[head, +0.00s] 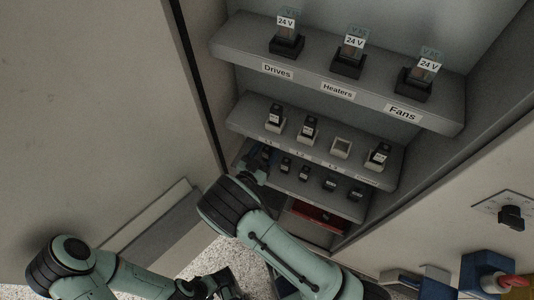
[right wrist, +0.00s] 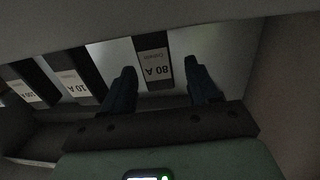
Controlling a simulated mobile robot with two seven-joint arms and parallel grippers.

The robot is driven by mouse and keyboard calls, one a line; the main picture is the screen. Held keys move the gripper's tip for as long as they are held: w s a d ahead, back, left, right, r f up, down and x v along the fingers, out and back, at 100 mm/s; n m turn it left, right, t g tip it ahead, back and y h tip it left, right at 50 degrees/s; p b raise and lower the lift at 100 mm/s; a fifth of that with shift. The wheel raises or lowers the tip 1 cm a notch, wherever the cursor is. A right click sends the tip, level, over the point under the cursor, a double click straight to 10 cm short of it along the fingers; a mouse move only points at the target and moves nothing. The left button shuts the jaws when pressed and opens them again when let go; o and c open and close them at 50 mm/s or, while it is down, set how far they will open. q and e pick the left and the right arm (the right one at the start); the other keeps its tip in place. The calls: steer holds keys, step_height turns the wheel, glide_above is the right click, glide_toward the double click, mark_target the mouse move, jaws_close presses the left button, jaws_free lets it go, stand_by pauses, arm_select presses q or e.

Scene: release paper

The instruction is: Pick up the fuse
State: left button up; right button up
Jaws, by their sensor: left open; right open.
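In the right wrist view a dark fuse (right wrist: 154,56) with a white label, upside down and seeming to read 80 A, stands between the fingers of my right gripper (right wrist: 160,88). The fingers are open, with a gap on each side of the fuse. In the head view my right gripper (head: 256,166) reaches the left end of the lower shelf (head: 312,188), partly hidden by my arm. The middle shelf (head: 300,113) carries several fuse holders with fuses and one empty pale holder (head: 340,148). My left gripper (head: 218,287) is open, low in front of the cabinet.
More labelled fuses (right wrist: 75,80) stand to the left in the right wrist view. Black-based 24 V units (head: 350,60) stand on the top shelf. A red object (head: 318,218) lies below the lower shelf. A cabinet wall (head: 450,165) with a black knob (head: 511,217) bounds the right.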

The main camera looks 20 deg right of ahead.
steer(key=x, duration=0.2)
steer(key=shift+w+d, duration=0.2)
steer(key=shift+d, duration=0.1)
steer(key=c, duration=1.1)
steer(key=shift+o, duration=0.2)
